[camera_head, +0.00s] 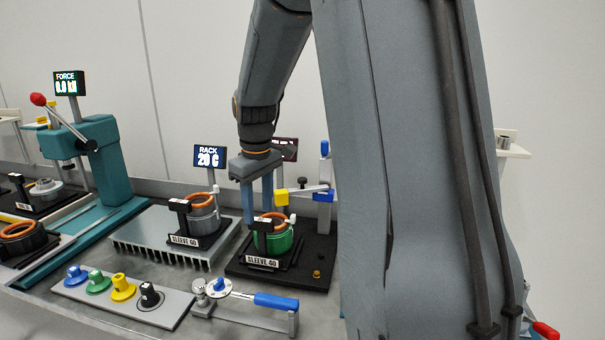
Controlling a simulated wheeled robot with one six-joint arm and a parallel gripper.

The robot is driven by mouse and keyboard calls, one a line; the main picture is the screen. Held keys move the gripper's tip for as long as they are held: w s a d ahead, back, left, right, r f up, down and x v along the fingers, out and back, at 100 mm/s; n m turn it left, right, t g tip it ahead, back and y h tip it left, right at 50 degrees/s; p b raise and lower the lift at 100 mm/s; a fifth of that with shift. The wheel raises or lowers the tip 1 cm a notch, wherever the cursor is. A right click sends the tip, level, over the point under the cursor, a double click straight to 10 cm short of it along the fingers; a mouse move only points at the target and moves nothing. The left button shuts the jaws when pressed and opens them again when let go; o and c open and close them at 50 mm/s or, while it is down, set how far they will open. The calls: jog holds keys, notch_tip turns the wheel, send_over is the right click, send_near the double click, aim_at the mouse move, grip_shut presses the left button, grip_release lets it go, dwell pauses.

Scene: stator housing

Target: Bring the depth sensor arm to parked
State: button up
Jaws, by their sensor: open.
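The depth sensor arm (305,189) is a thin pale bar on an upright post with blue parts (325,180) at the back right of a black base plate (300,277). The bar reaches left from the post, with a dark knob on it and a yellow block (281,198) at its left end. The block sits near a green housing (280,243) with an orange ring, labelled SLEEVE 40. My gripper (258,209) points down, open, just above and behind the housing's left side. Its fingers are close to the yellow block; I cannot tell whether they touch it. The fingertips are partly hidden.
A teal press (110,160) is farther left. Coloured knobs (122,288) and a blue-handled lever (275,301) lie in front. My own arm hides the right side.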

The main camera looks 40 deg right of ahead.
jog(key=w+d+r+n, duration=0.2)
jog(key=w+d+r, duration=0.25)
jog(key=d, duration=0.45)
notch_tip(320, 180, up, 5)
jog(key=n+g, duration=0.1)
jog(key=n, duration=0.1)
send_over(302, 178)
jog(key=shift+s, duration=0.2)
jog(key=shift+n, duration=0.3)
jog(key=shift+f+p, duration=1.05)
jog(key=shift+f, duration=2.7)
grip_shut()
